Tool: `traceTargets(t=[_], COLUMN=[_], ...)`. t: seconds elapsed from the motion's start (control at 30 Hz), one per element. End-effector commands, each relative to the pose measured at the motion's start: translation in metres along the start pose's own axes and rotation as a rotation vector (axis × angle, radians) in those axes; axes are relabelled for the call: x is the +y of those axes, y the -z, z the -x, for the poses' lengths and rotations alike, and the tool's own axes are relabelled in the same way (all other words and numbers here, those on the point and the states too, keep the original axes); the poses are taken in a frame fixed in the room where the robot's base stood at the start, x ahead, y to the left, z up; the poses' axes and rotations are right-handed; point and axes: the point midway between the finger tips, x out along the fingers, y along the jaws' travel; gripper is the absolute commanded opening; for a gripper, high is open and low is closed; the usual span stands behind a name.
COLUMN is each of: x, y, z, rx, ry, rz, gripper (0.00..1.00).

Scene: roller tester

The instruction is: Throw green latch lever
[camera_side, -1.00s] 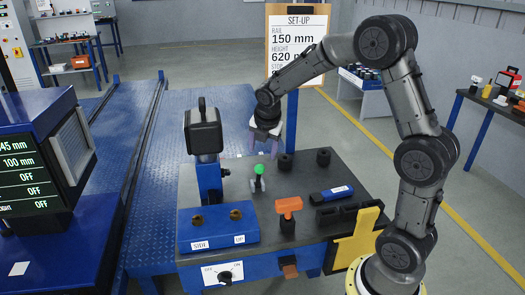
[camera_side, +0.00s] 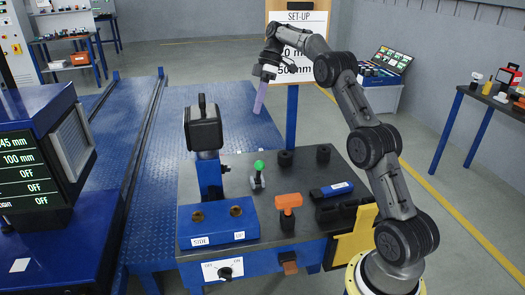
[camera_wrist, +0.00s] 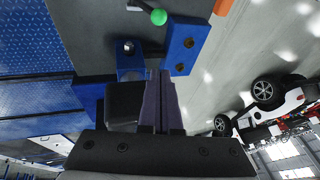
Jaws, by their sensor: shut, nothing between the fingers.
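The green latch lever (camera_side: 259,167) has a round green knob on a short grey lever and base. It stands upright on the dark bench top in the side view. Its knob (camera_wrist: 158,17) also shows at the top of the wrist view. My gripper (camera_side: 258,111) is high above and behind the bench, well clear of the lever, with its purple fingers together and pointing down. In the wrist view the fingers (camera_wrist: 158,76) are side by side with nothing between them.
A black box-shaped head on a blue post (camera_side: 205,130) stands left of the lever. A blue box with two holes (camera_side: 217,223) is in front.

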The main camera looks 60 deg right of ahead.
Motion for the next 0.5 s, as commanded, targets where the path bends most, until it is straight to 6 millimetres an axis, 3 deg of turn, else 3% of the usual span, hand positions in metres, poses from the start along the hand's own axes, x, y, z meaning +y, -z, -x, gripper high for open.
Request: traceTargets(t=[0.13,0.3,0.5], x=[0.034,0.050,0.050], y=[-0.034,-0.064,-0.067], z=[0.001,-0.012,-0.021], rx=[0.063,0.074,0.075], ry=[-0.004,0.009,0.010], rz=[-0.052,-0.103,-0.111], gripper=[0.00,0.00,0.00])
